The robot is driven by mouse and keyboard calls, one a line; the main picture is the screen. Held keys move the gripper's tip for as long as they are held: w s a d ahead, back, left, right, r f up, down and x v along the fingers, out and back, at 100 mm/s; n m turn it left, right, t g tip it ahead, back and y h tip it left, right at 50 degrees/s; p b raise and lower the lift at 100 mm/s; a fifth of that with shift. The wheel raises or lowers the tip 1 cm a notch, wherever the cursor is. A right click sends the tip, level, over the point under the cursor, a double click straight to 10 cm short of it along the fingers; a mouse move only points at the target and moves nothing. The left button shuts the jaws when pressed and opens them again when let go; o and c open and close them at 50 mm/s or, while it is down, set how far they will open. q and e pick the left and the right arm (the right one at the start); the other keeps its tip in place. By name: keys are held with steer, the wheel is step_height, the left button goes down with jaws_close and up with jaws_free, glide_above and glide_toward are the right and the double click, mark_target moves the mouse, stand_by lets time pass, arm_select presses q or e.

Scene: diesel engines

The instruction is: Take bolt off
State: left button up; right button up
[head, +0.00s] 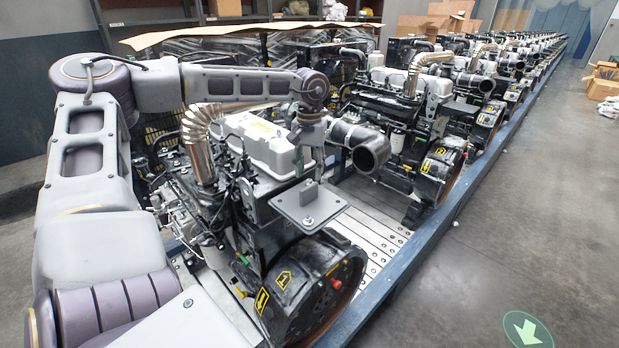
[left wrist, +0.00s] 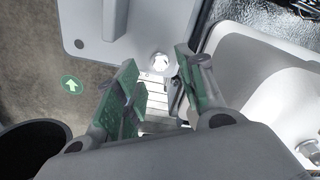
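A light-coloured bolt (left wrist: 160,62) shows on a flat grey plate (left wrist: 88,25) in the left wrist view. In the head view the bolt (head: 308,220) is a small spot on the plate (head: 328,206), which sits at the front end of the nearest engine. My left gripper (head: 309,168) hangs just above the plate's rear edge in the head view. In the left wrist view the left gripper's (left wrist: 157,60) green-padded fingers are spread apart. The bolt appears between the fingertips, beyond them, and nothing is held. My right gripper is not in view.
The nearest engine's white cover (head: 268,148) is close beside my left gripper, and a wide black pipe (head: 368,152) stands to its right. A black wheel housing (head: 312,285) lies below the plate. More engines line the blue-edged platform.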

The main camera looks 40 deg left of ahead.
mark_target(309, 180)
arm_select(q)
steer(key=shift+f+b, duration=0.65)
steer(key=shift+f, duration=0.75)
steer(key=shift+s+d+n, duration=0.1)
steer(key=shift+s+n, duration=0.1)
steer(key=shift+n, duration=0.3)
steer(key=shift+w+f+n, duration=0.1)
steer(key=shift+f+n, duration=0.05)
steer(key=shift+n, duration=0.15)
jaws_close()
